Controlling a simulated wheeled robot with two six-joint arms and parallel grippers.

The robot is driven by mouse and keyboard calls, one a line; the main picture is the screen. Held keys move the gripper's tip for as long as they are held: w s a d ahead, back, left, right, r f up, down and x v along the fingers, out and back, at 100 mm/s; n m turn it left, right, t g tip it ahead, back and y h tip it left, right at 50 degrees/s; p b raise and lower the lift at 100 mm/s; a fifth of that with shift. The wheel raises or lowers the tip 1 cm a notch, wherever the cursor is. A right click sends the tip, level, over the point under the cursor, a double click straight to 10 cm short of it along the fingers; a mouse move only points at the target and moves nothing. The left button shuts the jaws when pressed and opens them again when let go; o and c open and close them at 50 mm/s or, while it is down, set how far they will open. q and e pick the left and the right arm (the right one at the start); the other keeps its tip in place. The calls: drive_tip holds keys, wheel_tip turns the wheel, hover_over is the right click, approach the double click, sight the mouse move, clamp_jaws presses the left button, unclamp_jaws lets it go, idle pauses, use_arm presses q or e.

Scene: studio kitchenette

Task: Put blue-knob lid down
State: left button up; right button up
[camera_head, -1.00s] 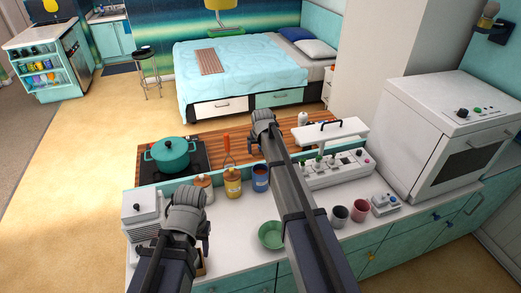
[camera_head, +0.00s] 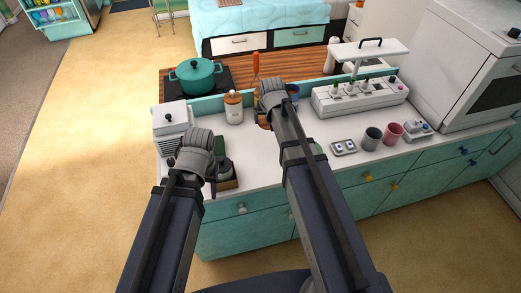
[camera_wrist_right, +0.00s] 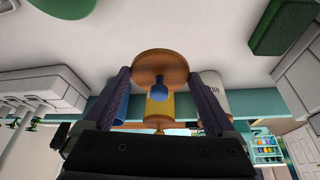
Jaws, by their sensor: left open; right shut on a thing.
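The blue-knob lid (camera_wrist_right: 160,60) is a round wooden disc with a blue knob. In the right wrist view it sits between my right gripper's (camera_wrist_right: 165,80) fingertips, which are shut on it.
A cream canister (camera_head: 234,112) with a wooden top and a blue mug (camera_head: 293,91) stand beside my right gripper. A teal pot (camera_head: 195,75) is behind. A grey cup (camera_head: 372,138) and a pink cup (camera_head: 393,132) stand at the right. White counter (camera_head: 260,160) is bare in front.

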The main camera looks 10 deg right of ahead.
sight(267, 141)
drive_tip(key=shift+s+a+f, duration=0.1)
wheel_tip(267, 141, down, 10)
drive_tip(key=b, duration=1)
drive_tip(key=shift+f, duration=0.15)
drive_tip(key=o, duration=0.9)
drive_tip(key=shift+f, duration=0.1)
drive_tip(key=shift+o, duration=0.5)
drive_tip(key=shift+r, duration=0.2)
